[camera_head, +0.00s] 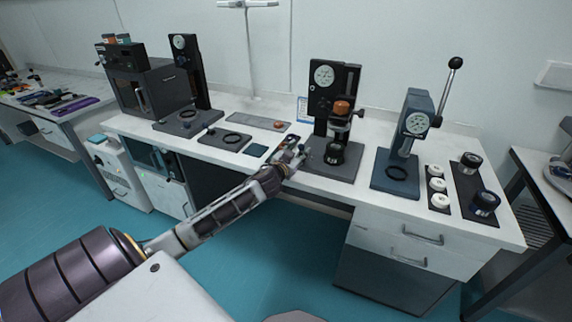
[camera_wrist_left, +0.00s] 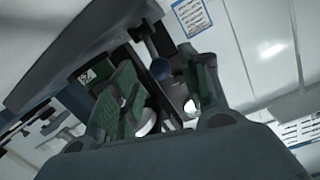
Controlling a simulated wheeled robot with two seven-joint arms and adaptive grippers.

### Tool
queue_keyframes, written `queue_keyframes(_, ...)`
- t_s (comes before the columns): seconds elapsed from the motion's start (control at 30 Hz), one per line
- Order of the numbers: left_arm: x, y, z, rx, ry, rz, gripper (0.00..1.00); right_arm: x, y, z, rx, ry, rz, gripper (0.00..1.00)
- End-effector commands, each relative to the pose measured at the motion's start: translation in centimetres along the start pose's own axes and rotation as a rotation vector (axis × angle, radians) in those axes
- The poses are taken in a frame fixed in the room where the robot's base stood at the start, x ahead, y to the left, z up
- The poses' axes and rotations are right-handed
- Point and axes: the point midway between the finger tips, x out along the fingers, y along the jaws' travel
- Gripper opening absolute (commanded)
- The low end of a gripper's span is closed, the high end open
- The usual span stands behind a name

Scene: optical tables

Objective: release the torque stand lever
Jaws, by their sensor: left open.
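The middle black stand (camera_head: 321,98) carries a round white dial, an orange-brown part and a dark round piece above its base plate (camera_head: 330,170). My left gripper (camera_head: 298,150) is at the left side of this stand, low over the bench. Its jaws are open in the left wrist view (camera_wrist_left: 163,88). A dark ball-shaped knob (camera_wrist_left: 161,68) shows between the fingers there, and contact cannot be told. The blue-grey stand (camera_head: 416,125) to the right has a raised lever (camera_head: 448,86) with a black ball end, well apart from my gripper. My right gripper is out of view.
Another dial stand (camera_head: 189,72) and a dark boxy machine (camera_head: 140,84) stand at the left. Flat plates (camera_head: 224,139) lie between.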

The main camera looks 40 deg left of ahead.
Motion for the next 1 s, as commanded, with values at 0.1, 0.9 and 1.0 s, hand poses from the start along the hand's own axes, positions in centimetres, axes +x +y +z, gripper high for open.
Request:
queue_keyframes(0.1,-0.9,0.1,0.1,-0.001,-0.002,0.001,0.45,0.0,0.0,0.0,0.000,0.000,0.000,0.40)
queue_keyframes(0.9,-7.0,0.1,0.2,-0.001,-0.004,0.001,0.45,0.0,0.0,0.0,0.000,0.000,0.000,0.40)
queue_keyframes(1.0,-7.7,0.0,0.2,-0.001,-0.003,0.000,0.45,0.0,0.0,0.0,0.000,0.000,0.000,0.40)
